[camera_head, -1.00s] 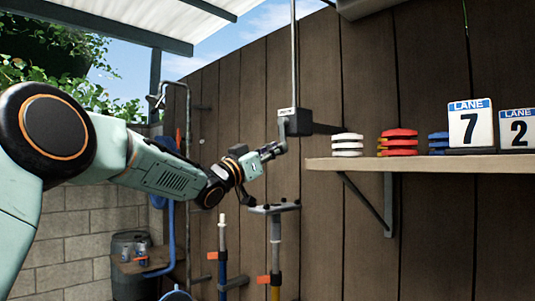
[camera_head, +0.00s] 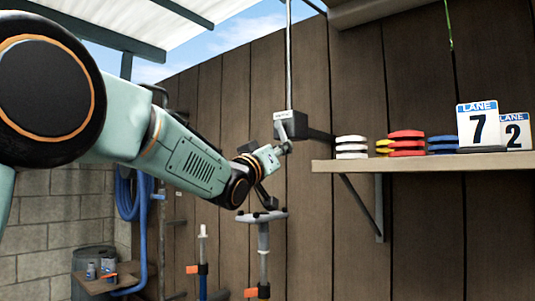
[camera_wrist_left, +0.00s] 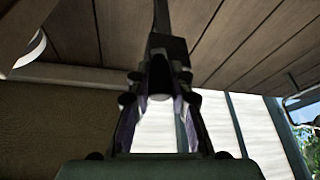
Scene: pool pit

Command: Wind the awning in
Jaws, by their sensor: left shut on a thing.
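The awning (camera_head: 75,28) is a pale ribbed sheet at the upper left, still stretched out overhead. A dark gearbox (camera_head: 295,124) is fixed to the wooden wall, below a thin upright rod (camera_head: 289,60). A short crank (camera_head: 283,132) hangs at its front. My left gripper (camera_head: 284,149) is at the crank's lower end and shut on its handle, which the fingers largely hide. In the left wrist view, the fingers (camera_wrist_left: 160,110) close around a pale round end, with a dark bar beyond them. My right gripper is not in view.
A wooden shelf (camera_head: 420,166) sticks out right of the gearbox. It carries white discs (camera_head: 351,147), red discs (camera_head: 406,143), blue discs and lane signs (camera_head: 478,126). A blue hose (camera_head: 130,200) hangs at left.

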